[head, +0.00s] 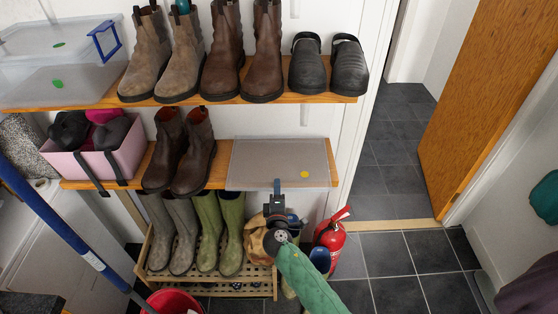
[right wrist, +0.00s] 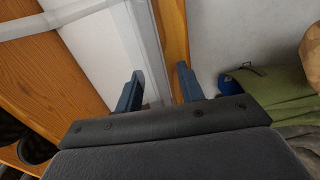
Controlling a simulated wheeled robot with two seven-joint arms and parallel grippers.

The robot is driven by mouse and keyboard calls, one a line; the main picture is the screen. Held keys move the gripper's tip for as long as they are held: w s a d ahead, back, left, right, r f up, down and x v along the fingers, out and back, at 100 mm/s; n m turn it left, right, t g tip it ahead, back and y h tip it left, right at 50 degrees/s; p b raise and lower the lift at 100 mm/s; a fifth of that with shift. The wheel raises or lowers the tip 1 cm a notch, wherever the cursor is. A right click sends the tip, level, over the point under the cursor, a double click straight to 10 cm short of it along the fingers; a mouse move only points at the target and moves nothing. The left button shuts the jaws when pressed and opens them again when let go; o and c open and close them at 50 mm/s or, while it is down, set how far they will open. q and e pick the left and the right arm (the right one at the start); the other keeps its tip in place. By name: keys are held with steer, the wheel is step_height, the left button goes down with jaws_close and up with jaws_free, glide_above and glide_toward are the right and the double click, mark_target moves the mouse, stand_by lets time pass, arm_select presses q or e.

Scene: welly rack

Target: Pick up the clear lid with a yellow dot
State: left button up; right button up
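The clear lid (head: 262,160) with a yellow dot (head: 304,174) lies flat on the right end of the middle wooden shelf, its front edge along the shelf's front. In the right wrist view its pale rim (right wrist: 149,50) runs down towards the space between the fingers. My right gripper (head: 277,187) is at the lid's front edge, left of the dot. In the right wrist view its two blue-grey fingers (right wrist: 158,88) are apart with nothing clamped. Whether they touch the lid is unclear. My left gripper is not in view.
Brown boots (head: 180,150) stand left of the lid. Below are wellies (head: 207,230) on a slatted rack and a red extinguisher (head: 330,240). Clear floor (head: 410,270) lies to the right.

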steer(key=shift+w, duration=0.5)
steer(key=shift+c, duration=0.5)
jaws_close()
